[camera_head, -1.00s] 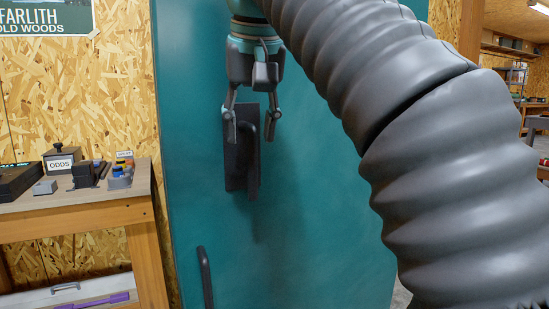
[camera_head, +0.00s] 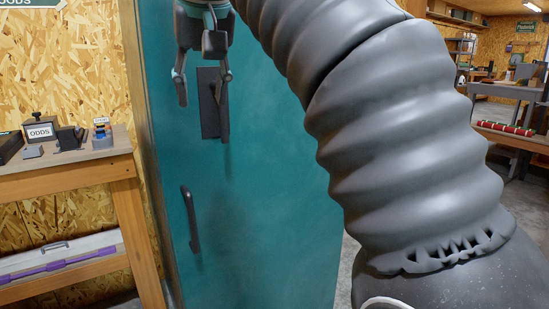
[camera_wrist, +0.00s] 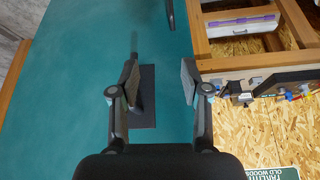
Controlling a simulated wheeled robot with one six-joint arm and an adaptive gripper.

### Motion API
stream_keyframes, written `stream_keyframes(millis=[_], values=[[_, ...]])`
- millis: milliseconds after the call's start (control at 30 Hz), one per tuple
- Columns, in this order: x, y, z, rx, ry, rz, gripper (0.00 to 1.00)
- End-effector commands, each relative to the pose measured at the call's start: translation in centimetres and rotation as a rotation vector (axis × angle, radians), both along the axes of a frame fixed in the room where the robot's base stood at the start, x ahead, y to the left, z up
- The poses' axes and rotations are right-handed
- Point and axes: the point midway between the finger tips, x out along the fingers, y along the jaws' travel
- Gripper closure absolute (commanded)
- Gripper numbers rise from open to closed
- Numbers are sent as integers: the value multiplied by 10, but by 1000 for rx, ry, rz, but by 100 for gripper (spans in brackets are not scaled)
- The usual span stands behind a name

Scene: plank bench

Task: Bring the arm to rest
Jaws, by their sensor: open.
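My gripper (camera_head: 203,86) is open and empty at the top of the head view, in front of a tall teal cabinet (camera_head: 270,220). Its fingers point down in that view. A dark plate with an upright bar handle (camera_head: 210,110) is on the cabinet, and the right finger overlaps the handle's upper part in the picture. In the wrist view the open gripper (camera_wrist: 160,82) shows the handle plate (camera_wrist: 147,110) beyond its left finger. Nothing is between the fingertips. I cannot tell whether a finger touches the handle.
A second black handle (camera_head: 190,218) is lower on the cabinet. At left is a wooden bench (camera_head: 60,183) with an ODDS box (camera_head: 40,130) and small parts on it. A drawer case with a purple strip (camera_head: 65,255) lies below. Open floor and benches show at far right.

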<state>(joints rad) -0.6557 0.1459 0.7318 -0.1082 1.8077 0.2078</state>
Motion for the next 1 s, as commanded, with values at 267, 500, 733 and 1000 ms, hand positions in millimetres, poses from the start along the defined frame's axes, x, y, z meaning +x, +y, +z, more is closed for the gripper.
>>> stream_keyframes(millis=[267,500,733,1000], values=[[24,23,-38,-12,-10,57,53],[34,25,-80,-22,-9,91,53],[34,-9,-142,-31,-9,86,53],[7,-81,-224,-31,-2,22,53]])
